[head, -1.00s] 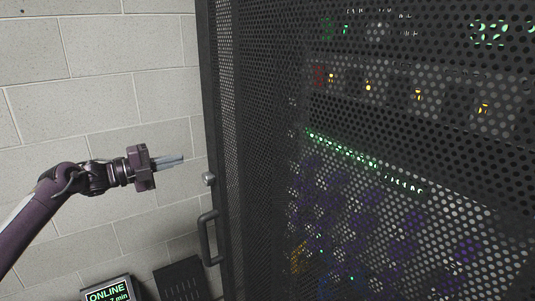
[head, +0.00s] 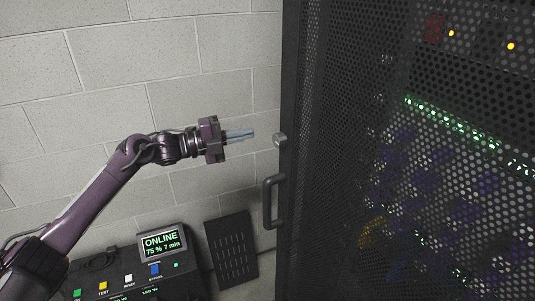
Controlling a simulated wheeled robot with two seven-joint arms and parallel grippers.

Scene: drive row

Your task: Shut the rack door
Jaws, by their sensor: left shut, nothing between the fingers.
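The rack door (head: 330,130) is a dark perforated panel filling the right half of the head view. Equipment lights show through its holes. A dark vertical handle (head: 268,202) and a small grey knob (head: 280,140) sit at its left edge. My left gripper (head: 250,134) is shut and empty. It points right toward the knob, and in the picture a small gap lies between its fingertips and the knob. How far the gripper is from the door in depth, and whether the door stands ajar, I cannot tell. My right gripper is out of view.
A dark console (head: 120,280) with coloured buttons stands at the lower left, its screen (head: 162,243) reading ONLINE, 75 %, 7 min. A dark slotted panel (head: 231,247) is beside it. A pale block wall (head: 110,80) stands behind.

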